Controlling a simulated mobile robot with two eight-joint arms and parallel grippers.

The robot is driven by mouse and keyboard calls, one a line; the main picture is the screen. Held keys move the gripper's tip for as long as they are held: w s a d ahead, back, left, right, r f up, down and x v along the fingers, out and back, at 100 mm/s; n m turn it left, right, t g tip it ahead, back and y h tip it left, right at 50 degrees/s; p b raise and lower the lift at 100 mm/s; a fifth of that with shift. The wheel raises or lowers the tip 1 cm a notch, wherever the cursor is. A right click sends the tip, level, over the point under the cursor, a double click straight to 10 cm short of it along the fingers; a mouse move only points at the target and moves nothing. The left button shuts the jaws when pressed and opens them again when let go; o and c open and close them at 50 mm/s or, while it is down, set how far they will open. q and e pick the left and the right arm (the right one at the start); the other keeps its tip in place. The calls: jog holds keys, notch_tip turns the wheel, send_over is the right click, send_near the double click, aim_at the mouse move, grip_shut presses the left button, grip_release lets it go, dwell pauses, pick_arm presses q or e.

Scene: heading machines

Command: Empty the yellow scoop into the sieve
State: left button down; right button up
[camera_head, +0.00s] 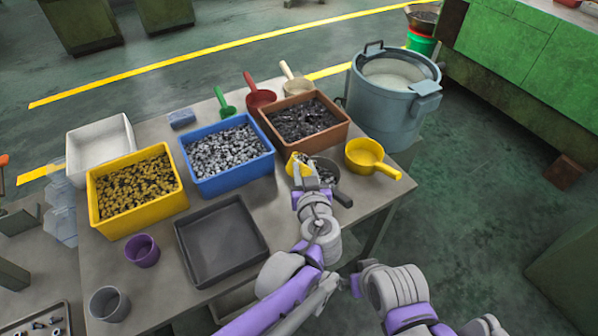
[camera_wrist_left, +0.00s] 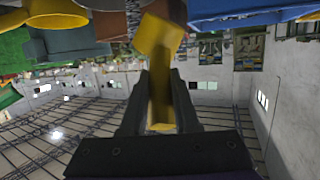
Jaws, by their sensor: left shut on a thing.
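The yellow scoop (camera_head: 294,163) is held by my left gripper (camera_head: 305,188) at the front of the brown crate. Its handle is between the fingers in the left wrist view, where the scoop (camera_wrist_left: 158,40) fills the middle. A dark round sieve (camera_head: 333,163) with a black handle is just right of the scoop, partly hidden by my gripper. Small grey pieces seem to show in it. I cannot tell whether the scoop is tilted over it or still holds anything. My right arm is low at the front; its fingers cannot be made out clearly.
A larger yellow pan (camera_head: 375,169) lies at the table's right edge. Yellow (camera_head: 101,223), blue (camera_head: 235,180) and brown (camera_head: 308,142) crates hold small parts. An empty black tray (camera_head: 222,243) lies in front. A large grey-blue pot (camera_head: 378,115) stands behind right.

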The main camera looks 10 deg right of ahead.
pick_arm(q)
jog(key=w+d+f+m+g+y, duration=0.1)
jog(key=w+d+m+g+y, duration=0.1)
jog(key=d+m, duration=0.4)
jog(key=shift+w+d+m+g+y+p, duration=0.25)
jog(key=shift+m+g+y+p, duration=0.25)
jog(key=shift+y, duration=0.9)
